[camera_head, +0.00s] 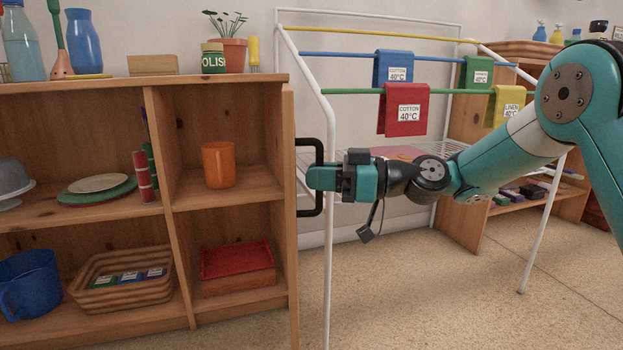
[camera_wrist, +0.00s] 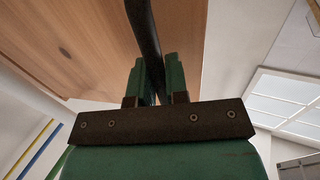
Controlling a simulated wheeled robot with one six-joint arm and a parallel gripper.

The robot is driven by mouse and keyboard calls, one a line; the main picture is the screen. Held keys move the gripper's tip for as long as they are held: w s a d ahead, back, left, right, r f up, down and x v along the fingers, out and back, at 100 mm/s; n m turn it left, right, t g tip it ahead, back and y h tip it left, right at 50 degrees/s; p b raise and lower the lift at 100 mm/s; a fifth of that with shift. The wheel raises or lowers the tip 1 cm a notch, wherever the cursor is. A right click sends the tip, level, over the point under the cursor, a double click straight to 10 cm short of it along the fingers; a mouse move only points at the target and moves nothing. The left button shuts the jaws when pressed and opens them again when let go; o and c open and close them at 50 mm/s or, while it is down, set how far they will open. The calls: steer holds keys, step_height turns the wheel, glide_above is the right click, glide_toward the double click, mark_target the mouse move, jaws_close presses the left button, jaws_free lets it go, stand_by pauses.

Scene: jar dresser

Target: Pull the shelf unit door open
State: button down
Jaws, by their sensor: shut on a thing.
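The shelf unit (camera_head: 157,210) stands on the left in the head view, with its compartments exposed. Its wooden door (camera_head: 292,230) is swung open and seen nearly edge-on at the unit's right side. A black bar handle (camera_head: 319,149) stands out from the door's right face. My gripper (camera_head: 318,178) reaches in from the right and is shut on the handle's upright bar. In the wrist view, the dark handle (camera_wrist: 143,35) runs between my two green fingers (camera_wrist: 154,82), and the wooden door panel (camera_wrist: 75,40) fills the upper left.
A white drying rack (camera_head: 329,250) with hanging cloths stands just right of the door, close behind my gripper and arm. The shelves hold an orange mug (camera_head: 218,164), a basket (camera_head: 122,280) and a red tray (camera_head: 237,262). Bare floor (camera_head: 430,300) lies at lower right.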

steer(key=c, duration=1.1)
jaws_free()
steer(key=shift+c, duration=0.2)
step_height(320, 180, up, 20)
steer(key=p, duration=1)
